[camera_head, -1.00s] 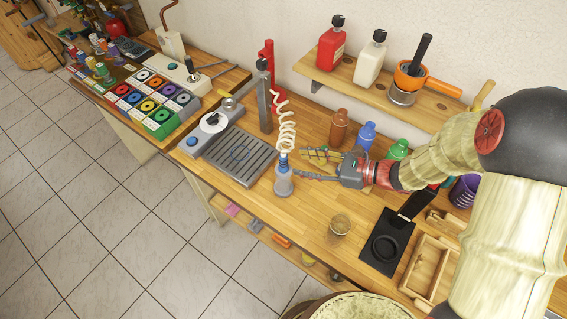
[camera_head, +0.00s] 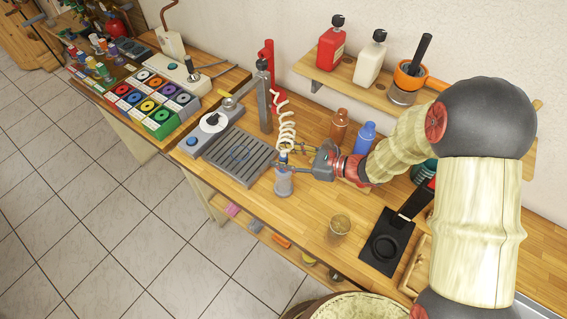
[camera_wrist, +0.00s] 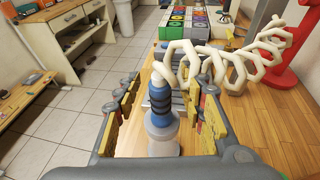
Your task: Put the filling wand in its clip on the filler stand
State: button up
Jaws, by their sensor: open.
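The filling wand (camera_head: 283,163) has a blue grip and a white coiled hose rising from its top. It stands upright in a grey bottle-shaped holder (camera_head: 283,184) on the bench, right of the filler stand (camera_head: 238,156). The stand has a grey slatted tray and an upright grey post (camera_head: 263,103); I cannot make out the clip. My gripper (camera_head: 288,160) reaches in from the right, open. In the wrist view the wand's blue grip (camera_wrist: 160,97) stands between the spread yellow-padded fingers (camera_wrist: 168,105), with visible gaps; the holder is below it.
Brown (camera_head: 339,124) and blue (camera_head: 364,136) bottles stand behind my gripper. A shelf (camera_head: 318,72) holds red and white bottles. A small cup (camera_head: 340,225) and a black pad (camera_head: 386,241) lie nearer the front. A red post (camera_head: 268,62) stands behind the filler stand.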

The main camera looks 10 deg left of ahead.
jog(key=shift+c, duration=1.1)
jog(key=c, duration=0.7)
grip_shut()
notch_tip(320, 180, up, 10)
jog(key=shift+r+p, duration=0.1)
jog(key=shift+p, duration=0.35)
jog(key=w+a+r+p, duration=0.5)
jog(key=a+r, duration=0.3)
jog(key=a, duration=0.2)
jog(key=w+a+r+p, duration=0.4)
jog(key=w+a+r, duration=0.1)
jog(key=a+r, duration=0.3)
jog(key=shift+w+a+r+p, duration=0.15)
jog(key=shift+a+r+p, duration=0.25)
jog(key=shift+a, duration=0.45)
